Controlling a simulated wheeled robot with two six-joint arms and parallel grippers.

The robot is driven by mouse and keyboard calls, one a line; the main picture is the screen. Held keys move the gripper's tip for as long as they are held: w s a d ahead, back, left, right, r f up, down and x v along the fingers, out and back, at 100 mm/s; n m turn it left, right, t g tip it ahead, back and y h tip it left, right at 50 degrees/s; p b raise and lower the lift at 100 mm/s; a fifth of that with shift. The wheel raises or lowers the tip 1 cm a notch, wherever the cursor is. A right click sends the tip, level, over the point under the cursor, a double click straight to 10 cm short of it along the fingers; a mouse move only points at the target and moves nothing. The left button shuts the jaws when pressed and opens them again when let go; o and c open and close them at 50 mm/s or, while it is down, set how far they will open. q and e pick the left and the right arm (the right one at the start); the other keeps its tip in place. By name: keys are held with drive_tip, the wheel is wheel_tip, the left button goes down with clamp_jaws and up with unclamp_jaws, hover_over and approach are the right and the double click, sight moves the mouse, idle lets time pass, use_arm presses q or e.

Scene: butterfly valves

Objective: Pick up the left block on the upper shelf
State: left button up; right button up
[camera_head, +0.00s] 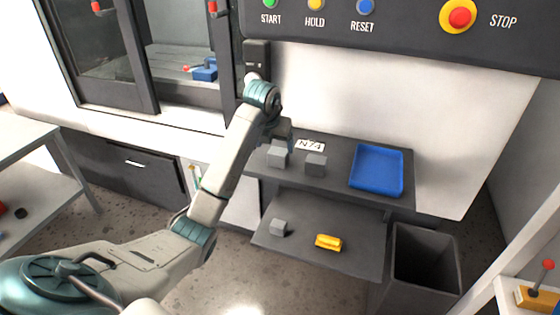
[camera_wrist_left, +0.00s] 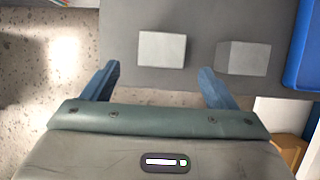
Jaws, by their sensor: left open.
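The left block (camera_head: 277,156) is a small grey cube near the left end of the dark upper shelf (camera_head: 340,158). My left gripper (camera_head: 281,130) is just behind and above it in the head view, its fingers partly hidden. In the left wrist view the left block (camera_wrist_left: 162,49) lies ahead of my open left gripper (camera_wrist_left: 157,82), lined up between its two blue fingers, with nothing held. A second grey block (camera_head: 316,165) stands to its right; in the wrist view this block (camera_wrist_left: 243,58) is beyond the right finger. My right gripper is not in view.
A blue tray (camera_head: 376,171) sits at the shelf's right end and an N74 label (camera_head: 310,146) behind the blocks. A dark bin (camera_head: 424,262) stands right. The machine panel (camera_head: 410,28) overhangs behind.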

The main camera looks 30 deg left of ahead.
sight(278, 151)
use_arm(q)
drive_tip(key=shift+w+f, duration=0.3)
drive_tip(key=shift+f, duration=0.2)
drive_tip(key=shift+w+f+p, duration=0.25)
drive_tip(key=shift+p, duration=0.1)
drive_tip(key=x, duration=0.2)
drive_tip(key=p+x, duration=0.1)
drive_tip(key=shift+w+a+f, duration=0.1)
drive_tip(key=shift+w+f, duration=0.15)
drive_tip(key=shift+w, duration=0.1)
drive_tip(key=shift+w+f, duration=0.15)
drive_tip(key=shift+f, duration=0.2)
drive_tip(key=shift+c, duration=0.2)
drive_tip(key=c, duration=1.3)
drive_tip(key=shift+r, duration=0.1)
